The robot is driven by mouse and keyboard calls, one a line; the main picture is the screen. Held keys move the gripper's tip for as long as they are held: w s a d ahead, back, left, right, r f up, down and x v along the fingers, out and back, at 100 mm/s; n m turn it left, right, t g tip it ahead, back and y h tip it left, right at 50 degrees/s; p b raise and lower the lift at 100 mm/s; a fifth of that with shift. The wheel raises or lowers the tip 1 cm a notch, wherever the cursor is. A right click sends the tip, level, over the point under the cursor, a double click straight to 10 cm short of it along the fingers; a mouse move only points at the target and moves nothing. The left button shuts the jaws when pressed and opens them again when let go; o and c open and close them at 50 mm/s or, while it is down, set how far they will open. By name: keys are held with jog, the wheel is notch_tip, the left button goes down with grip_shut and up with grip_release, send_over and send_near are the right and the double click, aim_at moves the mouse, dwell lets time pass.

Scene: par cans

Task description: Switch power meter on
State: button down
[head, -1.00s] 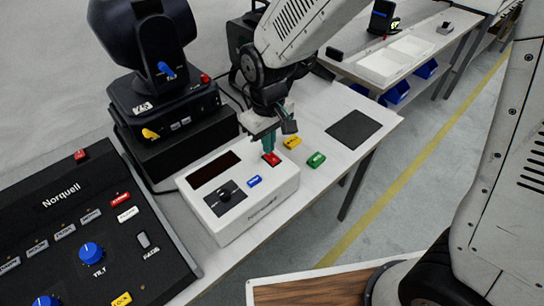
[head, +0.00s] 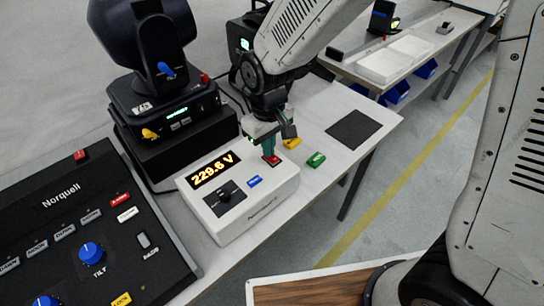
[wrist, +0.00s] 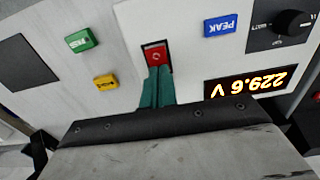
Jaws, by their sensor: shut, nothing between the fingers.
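The power meter (head: 258,207) is a white box on the bench with a lit orange display (head: 215,170) reading 229.6 V. The display also shows upside down in the wrist view (wrist: 246,83). A red rocker switch (head: 271,160) sits on the meter's top and shows in the wrist view (wrist: 155,57). A blue PEAK button (head: 254,182) and a black rotary knob (head: 225,196) are beside it. My gripper (head: 268,151) is shut and empty, its green fingertips at the red switch. In the wrist view the fingertips (wrist: 158,72) are at the switch's near edge; contact is not clear.
Yellow (head: 291,142) and green (head: 316,159) pieces and a dark pad (head: 354,130) lie right of the meter. A black Norquell console (head: 85,225) is at the left. A moving-head light (head: 150,60) stands behind on a black case.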

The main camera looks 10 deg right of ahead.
aim_at(280, 167)
notch_tip(280, 167, up, 7)
dwell(0.8)
jog(key=s+d+r+m, duration=0.3)
jog(key=s+d+r, duration=0.2)
jog(key=s+d, duration=0.4)
jog(key=s+d+r+m+t, duration=0.1)
jog(key=s+d+r+m, duration=0.2)
jog(key=s+d+r, duration=0.3)
jog(key=s+d, duration=0.4)
jog(key=d, duration=0.2)
jog(key=shift+s+r+m, duration=0.2)
jog(key=shift+s+m, duration=0.05)
jog(key=shift+m, duration=0.15)
dwell(0.9)
